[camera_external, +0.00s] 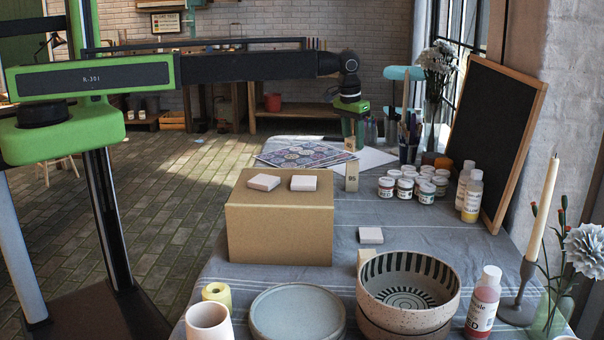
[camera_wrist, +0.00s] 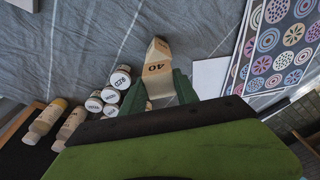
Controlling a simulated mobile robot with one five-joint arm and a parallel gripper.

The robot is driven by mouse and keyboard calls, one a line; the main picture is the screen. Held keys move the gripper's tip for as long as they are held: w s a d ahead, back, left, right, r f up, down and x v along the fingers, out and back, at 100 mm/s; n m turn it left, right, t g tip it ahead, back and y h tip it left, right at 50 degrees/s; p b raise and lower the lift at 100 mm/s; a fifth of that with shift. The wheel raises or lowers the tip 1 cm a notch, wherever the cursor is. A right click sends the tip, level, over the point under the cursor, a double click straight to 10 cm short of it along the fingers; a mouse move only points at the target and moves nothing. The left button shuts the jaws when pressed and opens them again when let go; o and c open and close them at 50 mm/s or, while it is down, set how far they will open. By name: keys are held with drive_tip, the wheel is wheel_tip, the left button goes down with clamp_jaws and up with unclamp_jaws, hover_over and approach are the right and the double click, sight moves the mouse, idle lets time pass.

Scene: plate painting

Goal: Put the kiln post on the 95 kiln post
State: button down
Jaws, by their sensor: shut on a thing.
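My gripper (camera_external: 351,132) points down over the far part of the table. It is shut on a tan kiln post marked 40 (camera_wrist: 157,68), which shows between the green fingers in the wrist view. In the external view only a small part of this held post (camera_external: 350,144) shows. The 95 kiln post (camera_external: 352,177) stands upright on the grey cloth, directly below my gripper in the picture. I cannot tell whether the two posts touch. In the wrist view the held post hides most of what is beneath it.
A cardboard box (camera_external: 280,232) with two pale blocks stands left of the 95 post. Several paint jars (camera_external: 405,187) stand close on its right, with patterned sheets (camera_external: 305,153) behind left. A striped bowl (camera_external: 408,290) is in front.

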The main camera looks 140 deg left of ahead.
sight(353, 150)
wheel_tip(353, 150, down, 4)
drive_tip(key=b, duration=0.3)
drive_tip(key=shift+f, duration=0.1)
drive_tip(key=shift+r, duration=0.3)
drive_tip(key=shift+f, duration=0.3)
drive_tip(key=c, duration=0.9)
unclamp_jaws()
drive_tip(key=shift+r, duration=0.1)
drive_tip(key=shift+r, duration=0.1)
drive_tip(key=r+p, duration=0.4)
drive_tip(key=d+r+p, duration=0.1)
drive_tip(key=r+p, duration=0.3)
drive_tip(key=d+r+p, duration=0.1)
drive_tip(key=r+p, duration=0.3)
drive_tip(key=shift+r, duration=0.15)
drive_tip(key=shift+a, duration=0.1)
